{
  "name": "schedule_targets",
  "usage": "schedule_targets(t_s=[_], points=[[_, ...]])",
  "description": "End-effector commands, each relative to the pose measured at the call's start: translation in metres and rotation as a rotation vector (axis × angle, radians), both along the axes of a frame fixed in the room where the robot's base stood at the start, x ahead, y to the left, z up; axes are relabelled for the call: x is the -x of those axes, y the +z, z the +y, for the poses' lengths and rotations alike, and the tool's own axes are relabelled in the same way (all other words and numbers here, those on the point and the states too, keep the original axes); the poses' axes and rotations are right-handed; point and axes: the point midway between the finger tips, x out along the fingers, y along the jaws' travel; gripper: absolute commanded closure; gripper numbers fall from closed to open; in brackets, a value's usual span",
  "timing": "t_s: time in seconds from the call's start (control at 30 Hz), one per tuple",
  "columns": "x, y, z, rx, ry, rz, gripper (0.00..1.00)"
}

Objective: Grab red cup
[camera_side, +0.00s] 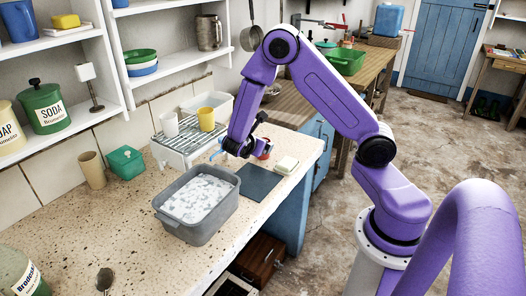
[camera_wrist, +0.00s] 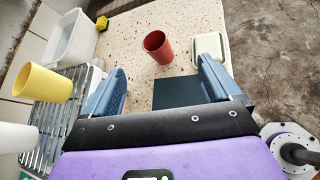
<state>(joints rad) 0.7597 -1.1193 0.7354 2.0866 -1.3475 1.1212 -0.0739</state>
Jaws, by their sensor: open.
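The red cup (camera_wrist: 158,47) stands on the speckled counter in the wrist view, ahead of my gripper's fingers and roughly between their lines. In the side view only part of the red cup (camera_side: 266,151) shows, just right of my gripper, which partly hides it. My gripper (camera_wrist: 160,85) is open, its two blue fingers spread wide with nothing between them. The cup is beyond the fingertips and not touched. In the side view my gripper (camera_side: 241,150) hangs low over the counter, between the wire rack and the dark mat.
A wire rack (camera_side: 184,147) holds a yellow cup (camera_side: 206,119) and a white cup (camera_side: 169,125). A soap dish (camera_side: 286,165) sits right of the red cup, near a dark mat (camera_side: 258,181). A grey basin of suds (camera_side: 165,215) stands in front. The counter's right edge is close.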

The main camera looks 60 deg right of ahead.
Motion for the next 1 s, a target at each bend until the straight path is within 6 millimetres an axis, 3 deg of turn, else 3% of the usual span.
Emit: schedule_targets(t_s=[0.03,0.2,0.37,0.77,1.0], points=[[-0.008,-0.014,-0.016,0.045,0.021,0.035,0.09],[-0.031,-0.051,-0.056,0.159,0.119,0.125,0.09],[-0.040,-0.075,-0.077,0.209,0.183,0.178,0.09],[-0.052,-0.092,-0.107,0.223,0.206,0.193,0.09],[-0.063,-0.102,-0.134,0.223,0.206,0.193,0.09]])
